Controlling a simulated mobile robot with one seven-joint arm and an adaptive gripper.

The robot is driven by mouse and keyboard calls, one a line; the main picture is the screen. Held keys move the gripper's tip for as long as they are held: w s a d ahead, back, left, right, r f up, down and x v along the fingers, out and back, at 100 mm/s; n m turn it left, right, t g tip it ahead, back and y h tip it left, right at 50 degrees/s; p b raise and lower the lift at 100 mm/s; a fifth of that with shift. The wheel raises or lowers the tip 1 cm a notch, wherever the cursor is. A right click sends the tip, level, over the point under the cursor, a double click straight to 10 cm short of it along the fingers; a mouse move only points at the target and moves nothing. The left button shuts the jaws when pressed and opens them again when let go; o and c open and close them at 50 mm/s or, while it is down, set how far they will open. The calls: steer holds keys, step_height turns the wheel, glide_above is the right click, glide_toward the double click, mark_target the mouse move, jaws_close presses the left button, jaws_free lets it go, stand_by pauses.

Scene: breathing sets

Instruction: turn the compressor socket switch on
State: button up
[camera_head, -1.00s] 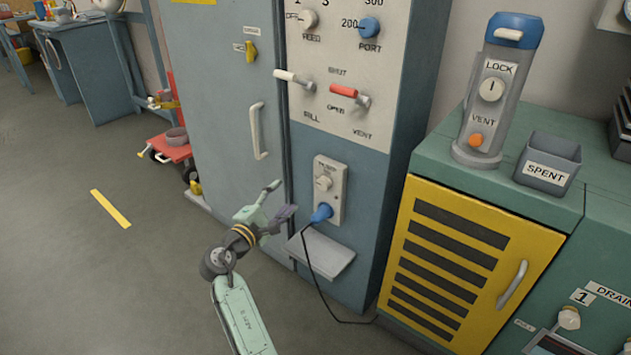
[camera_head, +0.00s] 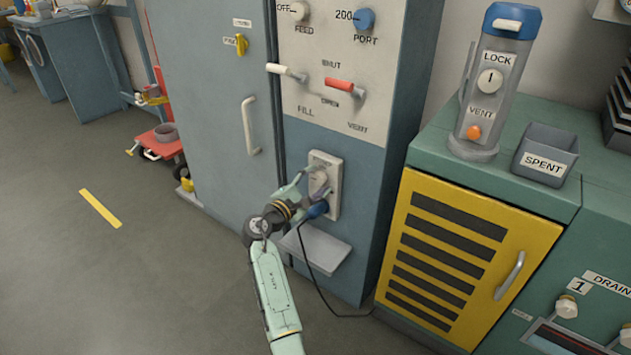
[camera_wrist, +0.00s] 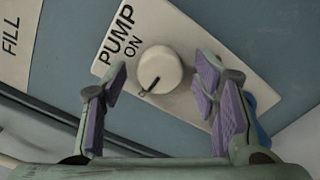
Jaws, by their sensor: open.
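The compressor socket is a pale plate (camera_head: 331,165) on the blue cabinet front, with a round white switch knob (camera_head: 318,182) and a blue plug (camera_head: 317,209) below it. In the wrist view the plate (camera_wrist: 190,42) reads PUMP and ON, and the knob (camera_wrist: 160,70) has a dark pointer line toward its lower left. My gripper (camera_head: 312,185) is at the socket. In the wrist view my gripper (camera_wrist: 160,85) is open, with one purple-padded finger on each side of the knob. I cannot tell whether either finger touches it. The plug is mostly hidden behind the right finger there.
A small grey shelf (camera_head: 318,247) juts out under the socket, and a dark cable hangs from the plug. White and red levers (camera_head: 341,85) sit above. A yellow-fronted cabinet (camera_head: 520,240) stands to the right.

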steer(key=shift+w+d, duration=0.15)
steer(key=c, duration=1.2)
steer(key=shift+o, duration=0.2)
